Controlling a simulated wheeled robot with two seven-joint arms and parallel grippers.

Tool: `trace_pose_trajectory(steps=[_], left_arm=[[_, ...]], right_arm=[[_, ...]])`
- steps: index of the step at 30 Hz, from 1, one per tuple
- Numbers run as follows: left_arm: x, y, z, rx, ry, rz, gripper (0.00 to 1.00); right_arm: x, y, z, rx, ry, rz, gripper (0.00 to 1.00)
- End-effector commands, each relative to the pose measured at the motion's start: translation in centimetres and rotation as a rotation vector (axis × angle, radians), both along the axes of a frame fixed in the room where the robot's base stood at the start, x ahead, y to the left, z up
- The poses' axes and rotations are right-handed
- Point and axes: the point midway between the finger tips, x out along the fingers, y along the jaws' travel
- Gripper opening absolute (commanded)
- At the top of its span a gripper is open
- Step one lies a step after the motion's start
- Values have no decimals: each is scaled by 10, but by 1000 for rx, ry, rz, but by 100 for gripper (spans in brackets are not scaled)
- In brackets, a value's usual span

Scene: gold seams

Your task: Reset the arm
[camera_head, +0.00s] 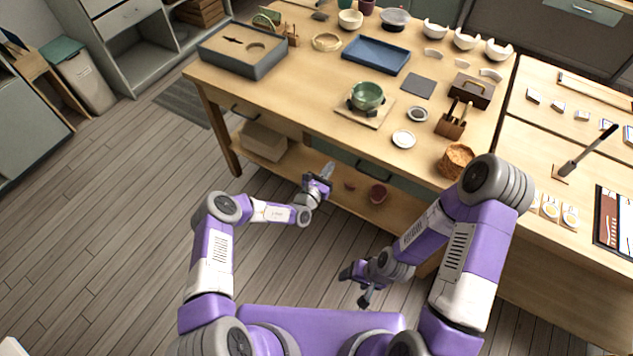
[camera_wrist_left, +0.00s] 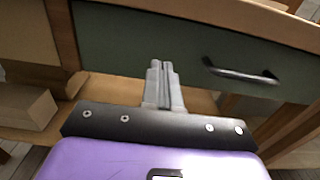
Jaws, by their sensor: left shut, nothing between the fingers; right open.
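My left gripper (camera_head: 326,173) is in front of the table's front side, below the tabletop, and holds nothing. In the left wrist view its fingers (camera_wrist_left: 162,75) are together, pointing at the green drawer front (camera_wrist_left: 130,40). My right gripper (camera_head: 354,285) is lower and nearer to me, over the floor in front of the table; it is open and empty. Both arms are bent at the elbow, clear of the tabletop.
The wooden table (camera_head: 310,75) carries a green bowl (camera_head: 367,95) on a board, a blue tray (camera_head: 376,54), a grey box (camera_head: 243,50) and a wicker basket (camera_head: 456,161). A drawer handle (camera_wrist_left: 240,72) is right of my left fingers.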

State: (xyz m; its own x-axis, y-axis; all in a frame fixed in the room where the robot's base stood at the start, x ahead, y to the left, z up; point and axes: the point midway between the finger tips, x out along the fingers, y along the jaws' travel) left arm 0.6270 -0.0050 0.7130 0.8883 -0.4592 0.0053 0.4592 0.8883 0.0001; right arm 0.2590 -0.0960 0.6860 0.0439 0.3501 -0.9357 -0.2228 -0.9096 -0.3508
Motion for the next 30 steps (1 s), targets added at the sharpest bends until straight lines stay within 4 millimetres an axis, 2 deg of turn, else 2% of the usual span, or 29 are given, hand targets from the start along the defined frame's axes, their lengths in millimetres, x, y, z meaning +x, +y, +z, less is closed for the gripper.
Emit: trace_pose_trajectory(steps=[3,10,15,23,26,29,30], left_arm=[[-26,13,1,0,6,-1,0],[-62,32,-2,2,4,0,0],[-73,37,-2,1,3,-1,0],[-75,37,-3,2,2,-4,0],[-81,27,3,16,1,-62,0],[-105,0,15,62,-2,-235,0],[-121,-14,20,95,-3,-336,0]], right_arm=[[0,0,12,0,0,0,65],[0,0,21,0,-1,-1,65],[0,0,23,0,0,-1,65],[0,0,23,0,0,-1,65],[0,0,24,0,0,-1,65],[0,0,28,0,0,-1,65],[0,0,30,0,0,-1,65]])
